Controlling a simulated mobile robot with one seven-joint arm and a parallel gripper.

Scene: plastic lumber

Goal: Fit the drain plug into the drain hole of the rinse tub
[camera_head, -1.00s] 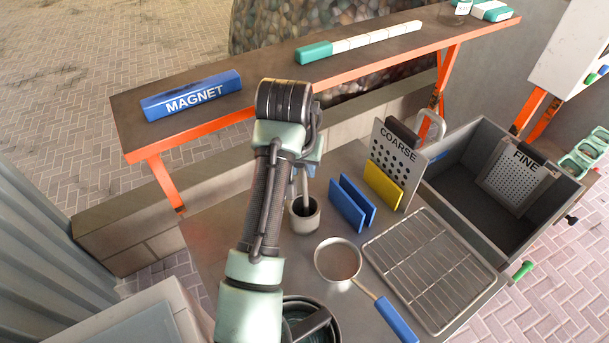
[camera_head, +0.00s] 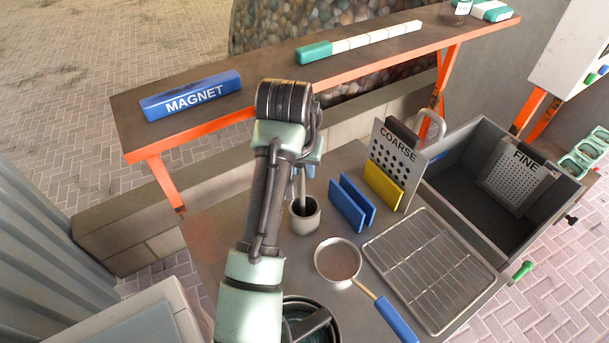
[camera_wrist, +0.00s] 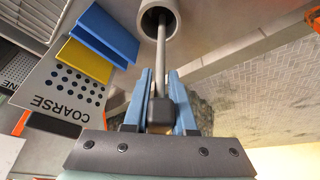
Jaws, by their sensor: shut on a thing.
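My gripper (camera_wrist: 160,76) has its blue fingers closed around the dark block-shaped head (camera_wrist: 160,112) of a thin grey rod (camera_wrist: 161,45). The rod seems to be the stem of the drain plug, but its lower end is hidden inside a pale round cup (camera_wrist: 171,17). In the head view the cup (camera_head: 305,222) stands on the bench beside my arm, and my gripper (camera_head: 308,168) is above it, partly hidden by my arm. The grey rinse tub (camera_head: 470,130) is at the right. I cannot make out its drain hole.
Blue plates (camera_head: 348,206), a yellow plate (camera_head: 383,187) and the COARSE sieve (camera_head: 396,150) stand between cup and tub. A wire rack (camera_head: 430,270) and a blue-handled strainer (camera_head: 338,260) lie in front. The FINE sieve (camera_head: 515,180) hangs in the tub. A shelf (camera_head: 270,92) runs behind.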

